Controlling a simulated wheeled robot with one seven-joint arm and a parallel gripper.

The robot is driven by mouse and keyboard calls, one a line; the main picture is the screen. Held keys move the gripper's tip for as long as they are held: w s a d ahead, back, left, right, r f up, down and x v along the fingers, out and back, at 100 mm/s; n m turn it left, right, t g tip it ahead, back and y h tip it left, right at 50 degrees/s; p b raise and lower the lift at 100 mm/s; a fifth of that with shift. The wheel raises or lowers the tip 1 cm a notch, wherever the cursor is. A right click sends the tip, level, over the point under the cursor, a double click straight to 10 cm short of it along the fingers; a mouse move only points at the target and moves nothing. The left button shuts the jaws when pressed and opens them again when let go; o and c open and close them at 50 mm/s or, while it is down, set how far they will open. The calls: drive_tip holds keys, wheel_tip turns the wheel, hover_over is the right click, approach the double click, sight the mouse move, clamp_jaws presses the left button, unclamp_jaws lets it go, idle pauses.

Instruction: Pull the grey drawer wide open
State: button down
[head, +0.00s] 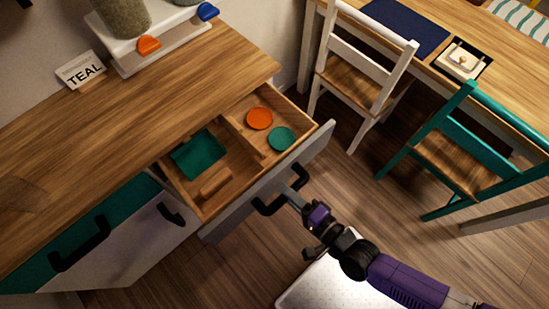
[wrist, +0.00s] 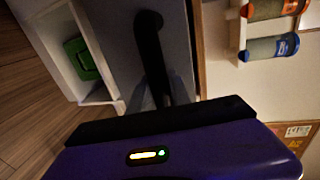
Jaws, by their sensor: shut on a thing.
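The grey drawer (head: 268,190) stands out from the cabinet in the head view, with its inside showing. Its black bar handle (head: 283,192) is on the front panel. My gripper (head: 296,203) is at this handle and shut on it. In the wrist view the handle (wrist: 152,60) runs down to my gripper (wrist: 165,104), whose fingertips are mostly hidden. Inside the drawer lie a teal tray (head: 198,153), an orange disc (head: 259,118), a teal disc (head: 281,138) and a small wooden block (head: 215,184).
The wooden counter (head: 130,95) lies above the drawer, with a TEAL card (head: 80,70) and a white dispenser stand (head: 160,45). A white chair (head: 355,75) and a teal chair (head: 460,155) stand to the right by a table (head: 480,80). Wooden floor (head: 370,200) is free between.

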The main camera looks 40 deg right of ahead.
drive_tip(key=f+v, duration=0.1)
drive_tip(key=v, duration=0.7)
drive_tip(key=shift+s+f+b, duration=0.35)
drive_tip(key=shift+s+f, duration=0.1)
drive_tip(key=shift+s, duration=0.1)
drive_tip(key=c, duration=1.2)
unclamp_jaws()
drive_tip(key=b+v, duration=0.1)
drive_tip(key=v, duration=0.6)
drive_tip(key=shift+s, duration=0.35)
drive_tip(key=shift+r, duration=0.15)
